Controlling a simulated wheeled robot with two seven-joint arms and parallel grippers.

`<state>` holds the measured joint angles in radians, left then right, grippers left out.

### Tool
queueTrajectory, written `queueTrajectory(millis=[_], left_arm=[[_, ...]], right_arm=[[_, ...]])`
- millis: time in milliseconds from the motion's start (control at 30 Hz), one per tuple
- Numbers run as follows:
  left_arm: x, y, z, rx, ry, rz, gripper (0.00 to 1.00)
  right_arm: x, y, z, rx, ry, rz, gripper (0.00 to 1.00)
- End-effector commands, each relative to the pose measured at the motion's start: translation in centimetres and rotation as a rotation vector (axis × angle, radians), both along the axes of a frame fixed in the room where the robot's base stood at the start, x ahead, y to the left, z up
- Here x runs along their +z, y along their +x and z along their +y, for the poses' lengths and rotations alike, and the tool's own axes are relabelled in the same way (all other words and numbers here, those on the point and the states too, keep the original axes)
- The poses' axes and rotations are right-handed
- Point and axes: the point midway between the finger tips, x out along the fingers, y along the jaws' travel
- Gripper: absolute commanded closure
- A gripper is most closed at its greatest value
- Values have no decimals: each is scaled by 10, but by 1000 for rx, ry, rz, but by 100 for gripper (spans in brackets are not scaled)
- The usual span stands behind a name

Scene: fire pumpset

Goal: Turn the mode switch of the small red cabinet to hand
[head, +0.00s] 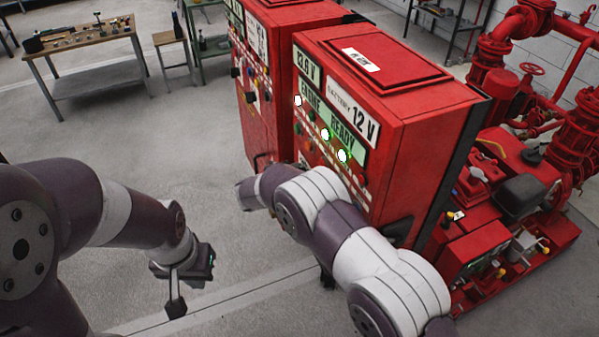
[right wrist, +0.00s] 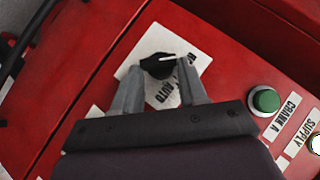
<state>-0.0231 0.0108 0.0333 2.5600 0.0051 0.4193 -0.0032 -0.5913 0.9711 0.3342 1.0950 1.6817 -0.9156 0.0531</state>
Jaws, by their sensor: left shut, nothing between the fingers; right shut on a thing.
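The small red cabinet (head: 415,120) stands right of centre in the head view, with "ENGINE READY" and "BATTERY 12 V" on its front. In the right wrist view, the black mode switch knob (right wrist: 158,66) sits on a white label plate (right wrist: 158,40). Its white pointer line points right in the picture. "AUTO" is readable below the knob; the other lettering is partly covered. My right gripper (right wrist: 157,75) is shut on the knob, one finger on each side. In the head view my right arm hides this spot. My left gripper (head: 176,304) is shut and empty over the floor.
A green button (right wrist: 265,100) and labels "CRANK A" and "SUPPLY" lie right of the switch. A second red cabinet (head: 262,100) stands behind left. Red pump piping (head: 520,60) and an engine are at the right. A workbench (head: 85,40) is far left. The left floor is clear.

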Motion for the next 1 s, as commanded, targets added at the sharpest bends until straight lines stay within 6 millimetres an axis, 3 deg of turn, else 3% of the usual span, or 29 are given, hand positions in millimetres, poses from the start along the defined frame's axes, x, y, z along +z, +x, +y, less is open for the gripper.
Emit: queueTrajectory(millis=[433,467,533,1000], left_arm=[[1,0,0,0,0,0,100],[1,0,0,0,0,0,100],[1,0,0,0,0,0,100],[2,0,0,0,0,0,100]], right_arm=[[-13,-3,-7,-7,-12,34,88],[-13,-3,-7,-7,-13,35,54],[-14,-3,-7,-6,-12,35,32],[-5,-2,-2,-4,-8,19,32]])
